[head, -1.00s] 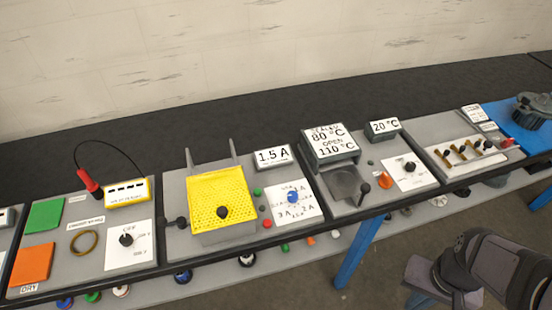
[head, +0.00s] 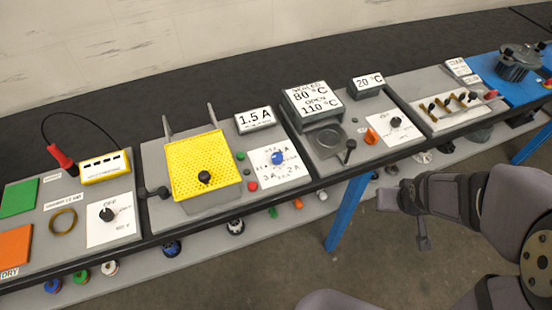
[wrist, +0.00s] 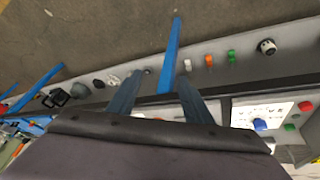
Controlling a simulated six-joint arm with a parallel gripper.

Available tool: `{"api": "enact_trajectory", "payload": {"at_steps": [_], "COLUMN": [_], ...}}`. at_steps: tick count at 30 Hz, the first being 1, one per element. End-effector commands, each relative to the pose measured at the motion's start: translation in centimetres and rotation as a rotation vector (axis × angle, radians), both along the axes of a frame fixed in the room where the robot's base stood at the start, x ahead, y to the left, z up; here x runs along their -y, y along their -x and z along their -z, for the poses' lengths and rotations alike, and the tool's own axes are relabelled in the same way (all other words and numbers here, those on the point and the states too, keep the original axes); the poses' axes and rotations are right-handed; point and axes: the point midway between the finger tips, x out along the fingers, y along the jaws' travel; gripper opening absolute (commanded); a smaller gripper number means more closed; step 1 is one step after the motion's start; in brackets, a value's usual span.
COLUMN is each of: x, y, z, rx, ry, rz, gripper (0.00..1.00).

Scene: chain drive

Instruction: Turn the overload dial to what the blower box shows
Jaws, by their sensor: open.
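The overload dial (head: 278,158) is a blue knob on a white plate printed with amp values, including 2 A and 3 A. It also shows in the wrist view (wrist: 260,124), right of my gripper. A grey box (head: 256,120) behind it reads 1.5 A. The dial's exact pointing is too small to read. My gripper (wrist: 156,92) is open and empty, its two dark fingers apart. In the head view the arm's end is in front of the bench, right of and apart from the dial.
A yellow perforated cover (head: 207,165) with a black knob stands left of the dial. Green and red buttons (head: 252,186) sit beside the plate. A box reading 80 °C and 110 °C (head: 313,102) stands to the right. A blue leg (head: 347,214) supports the bench.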

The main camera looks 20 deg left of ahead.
Motion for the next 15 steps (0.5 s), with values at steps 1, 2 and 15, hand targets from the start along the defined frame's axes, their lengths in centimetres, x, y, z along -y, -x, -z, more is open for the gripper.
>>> {"api": "enact_trajectory", "payload": {"at_steps": [1,2,15], "x": [-1.9,-3.2,-24.4], "y": [-2.0,-3.1,-6.5], "z": [2.0,2.3,4.8], "rx": [0.065,0.109,0.521], "ry": [-0.012,-0.025,-0.426], "rz": [-0.071,-0.112,-0.67], "gripper": [0.46,0.46,0.46]}}
